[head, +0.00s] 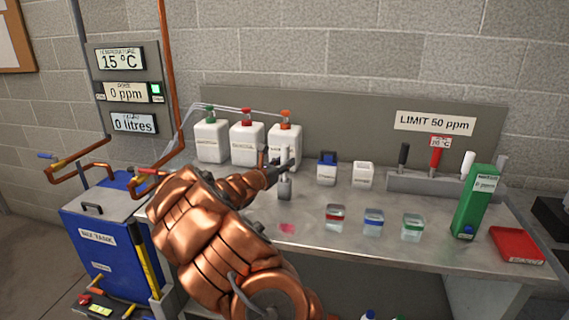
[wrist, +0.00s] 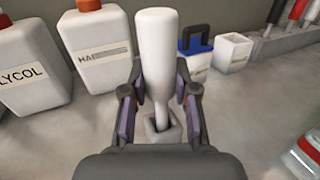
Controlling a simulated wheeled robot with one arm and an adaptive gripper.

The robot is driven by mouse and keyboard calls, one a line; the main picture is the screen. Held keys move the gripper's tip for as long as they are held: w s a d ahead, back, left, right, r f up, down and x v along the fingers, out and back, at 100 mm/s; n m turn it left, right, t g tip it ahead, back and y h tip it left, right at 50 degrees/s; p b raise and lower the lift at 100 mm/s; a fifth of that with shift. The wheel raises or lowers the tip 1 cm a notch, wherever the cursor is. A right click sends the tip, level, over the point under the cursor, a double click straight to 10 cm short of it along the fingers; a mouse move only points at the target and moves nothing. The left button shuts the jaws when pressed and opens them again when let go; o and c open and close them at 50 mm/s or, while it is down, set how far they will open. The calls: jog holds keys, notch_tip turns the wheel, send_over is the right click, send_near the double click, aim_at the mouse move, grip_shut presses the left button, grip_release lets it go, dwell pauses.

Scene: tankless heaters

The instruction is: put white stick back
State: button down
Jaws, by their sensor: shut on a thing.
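The white stick (wrist: 155,55) stands roughly upright in the wrist view, its thick white handle on top and a thinner shaft below. My gripper (wrist: 159,100) has a finger on each side and is shut on it.
White bottles with green and red caps (head: 247,144) stand behind on the left. A grey rack (head: 420,184) holds black, red and white handles. Small jars (head: 374,222) stand in front.

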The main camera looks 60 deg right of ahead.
jog(key=shift+f, duration=0.2)
jog(key=c, duration=0.9)
grip_release()
jog(key=shift+r, duration=0.1)
jog(key=shift+r, duration=0.1)
jog(key=a, duration=0.8)
jog(key=a+b, duration=0.1)
jog(key=a, duration=0.3)
jog(key=shift+w, duration=0.25)
